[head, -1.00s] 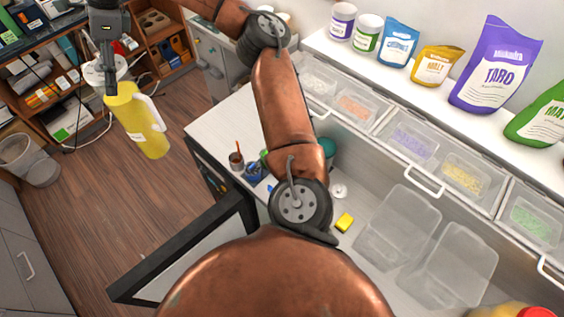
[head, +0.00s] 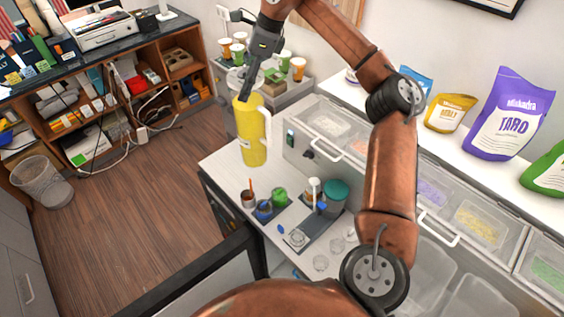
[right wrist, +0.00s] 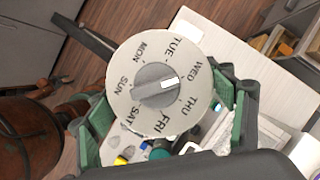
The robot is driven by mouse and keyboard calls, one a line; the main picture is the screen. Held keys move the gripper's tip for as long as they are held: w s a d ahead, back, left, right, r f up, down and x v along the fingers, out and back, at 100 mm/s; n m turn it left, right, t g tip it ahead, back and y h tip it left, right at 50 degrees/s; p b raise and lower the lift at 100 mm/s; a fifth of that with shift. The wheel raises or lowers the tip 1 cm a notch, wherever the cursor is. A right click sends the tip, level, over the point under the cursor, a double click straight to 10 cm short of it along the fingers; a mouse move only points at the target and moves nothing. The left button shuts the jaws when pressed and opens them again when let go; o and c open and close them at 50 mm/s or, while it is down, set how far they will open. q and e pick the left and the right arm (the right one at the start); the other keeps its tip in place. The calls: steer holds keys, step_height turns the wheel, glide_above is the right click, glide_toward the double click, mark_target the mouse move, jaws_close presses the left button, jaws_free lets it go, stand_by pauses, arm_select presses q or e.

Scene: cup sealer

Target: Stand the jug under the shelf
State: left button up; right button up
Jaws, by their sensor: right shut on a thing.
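A yellow jug (head: 252,135) with a white handle hangs upright in the head view, above the far left end of the white counter. My right gripper (head: 246,88) is shut on the jug's top from above. In the right wrist view, the jug's round white lid (right wrist: 160,85), printed with day names, sits between the green finger pads. The lid hides most of the jug there. The white shelf (head: 470,145) runs along the wall at the right and bears several pouches. My left gripper is not in view.
Small cups, a tray and a teal-lidded jar (head: 335,190) stand on the counter (head: 222,165) in front of the jug. Clear bins (head: 330,122) line up under the shelf. Cups on a grey cabinet (head: 270,92) stand behind the jug. A wastebasket (head: 42,182) stands on the floor.

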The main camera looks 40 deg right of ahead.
mark_target(253, 130)
step_height(253, 130, down, 18)
steer(key=p, duration=0.2)
steer(key=shift+d+r+p, duration=0.1)
steer(key=shift+r+p, duration=0.15)
steer(key=shift+p, duration=0.05)
stand_by(0.3)
steer(key=shift+f, duration=0.15)
steer(key=o, duration=1.7)
steer(key=shift+s+f, duration=0.15)
steer(key=shift+f, duration=0.05)
steer(key=o, duration=0.4)
steer(key=shift+r, duration=0.1)
